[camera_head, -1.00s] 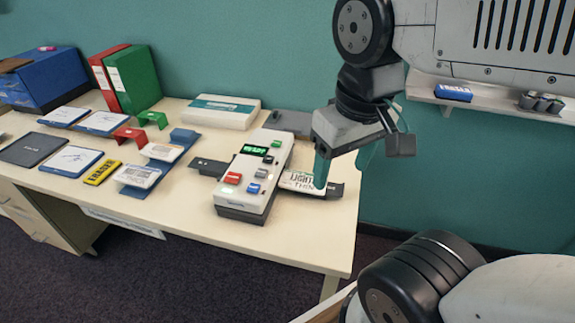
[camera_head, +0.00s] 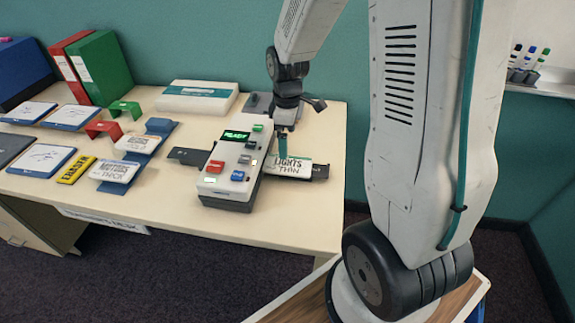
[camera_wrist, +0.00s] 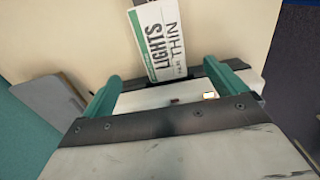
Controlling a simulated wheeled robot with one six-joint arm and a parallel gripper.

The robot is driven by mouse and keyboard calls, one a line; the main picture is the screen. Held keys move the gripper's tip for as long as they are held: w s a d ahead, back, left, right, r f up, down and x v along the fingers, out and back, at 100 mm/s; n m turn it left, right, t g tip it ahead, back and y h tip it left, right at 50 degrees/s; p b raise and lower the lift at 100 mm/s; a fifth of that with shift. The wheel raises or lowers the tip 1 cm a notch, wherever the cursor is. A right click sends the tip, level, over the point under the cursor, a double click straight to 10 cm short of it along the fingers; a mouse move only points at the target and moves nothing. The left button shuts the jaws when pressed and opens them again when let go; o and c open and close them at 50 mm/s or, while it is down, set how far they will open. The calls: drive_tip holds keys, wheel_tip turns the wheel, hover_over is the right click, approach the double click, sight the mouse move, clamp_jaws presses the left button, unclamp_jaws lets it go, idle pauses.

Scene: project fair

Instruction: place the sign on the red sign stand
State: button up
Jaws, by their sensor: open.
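A white sign (camera_head: 291,167) with a green edge reads "LIGHTS" and "THIN". It lies on the dark tray at the right side of the white button machine (camera_head: 235,165). The sign also shows in the wrist view (camera_wrist: 163,42), beyond my fingertips. The red sign stand (camera_head: 103,128) is a small bent piece at the left of the desk. My gripper (camera_head: 283,146) is above the tray beside the machine, over the far part of the sign. Its teal fingers (camera_wrist: 163,88) are apart with nothing held between them.
A green stand (camera_head: 125,108) is behind the red one. A white box (camera_head: 197,96) is behind.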

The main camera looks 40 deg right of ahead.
sight(284, 163)
drive_tip(key=f, duration=0.8)
drive_tip(key=shift+w+a+f, duration=0.1)
drive_tip(key=shift+w+a, duration=0.1)
drive_tip(key=shift+a, duration=0.2)
drive_tip(key=c, duration=1.2)
drive_tip(key=shift+o, duration=0.2)
